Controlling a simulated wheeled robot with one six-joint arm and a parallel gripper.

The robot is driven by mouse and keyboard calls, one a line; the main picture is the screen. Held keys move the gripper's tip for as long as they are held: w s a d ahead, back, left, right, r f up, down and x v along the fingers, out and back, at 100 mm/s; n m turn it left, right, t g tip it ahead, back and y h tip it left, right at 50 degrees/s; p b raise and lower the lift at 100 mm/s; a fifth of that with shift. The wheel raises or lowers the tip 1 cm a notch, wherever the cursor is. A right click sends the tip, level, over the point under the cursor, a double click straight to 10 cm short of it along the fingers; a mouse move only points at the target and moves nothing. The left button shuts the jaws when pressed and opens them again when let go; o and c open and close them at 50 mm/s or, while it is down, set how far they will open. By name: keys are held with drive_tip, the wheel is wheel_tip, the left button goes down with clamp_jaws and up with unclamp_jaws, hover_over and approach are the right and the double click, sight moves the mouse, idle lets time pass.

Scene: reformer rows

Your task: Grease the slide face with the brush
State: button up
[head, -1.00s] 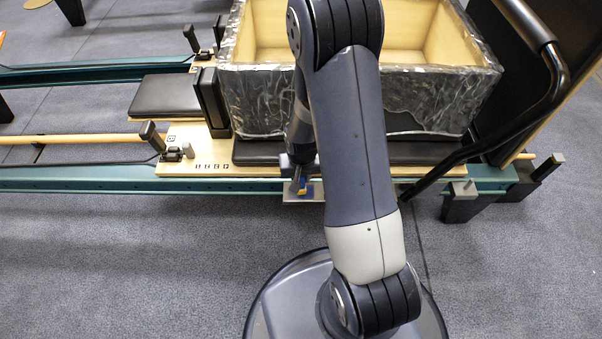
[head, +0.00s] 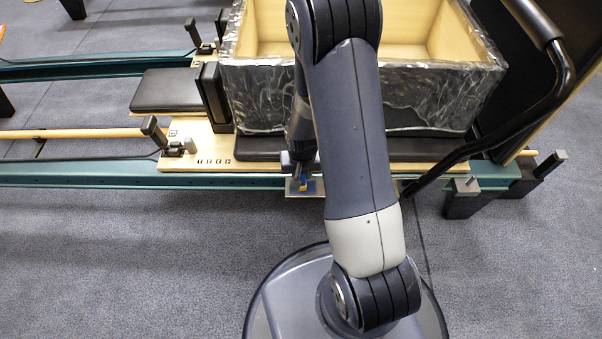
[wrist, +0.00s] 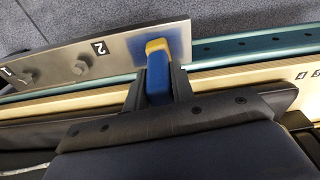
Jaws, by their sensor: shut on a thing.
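My gripper (wrist: 157,90) is shut on the brush (wrist: 158,72), which has a blue handle and a yellow end. In the wrist view the yellow end is over a blue patch on a metal plate, which I take as the slide face (wrist: 125,45). I cannot tell whether the brush touches it. In the head view the brush (head: 302,187) and the plate (head: 290,194) show small at the rail's front edge. My arm hides part of the plate there.
The teal rail (head: 110,180) runs along the reformer's front. A marbled box (head: 430,100) stands on the carriage behind my arm. A black bent bar (head: 500,130) rises to the right. The grey floor (head: 120,260) in front is clear.

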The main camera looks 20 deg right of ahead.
drive_tip(key=shift+d+r+p, duration=0.15)
drive_tip(key=shift+r+p, duration=0.2)
drive_tip(key=shift+r, duration=0.3)
drive_tip(key=shift+d+r+p, duration=0.15)
drive_tip(key=shift+r+p, duration=0.15)
drive_tip(key=shift+r, duration=0.3)
drive_tip(key=shift+a+r+p, duration=0.1)
drive_tip(key=shift+r+p, duration=2.05)
drive_tip(key=shift+r, duration=0.7)
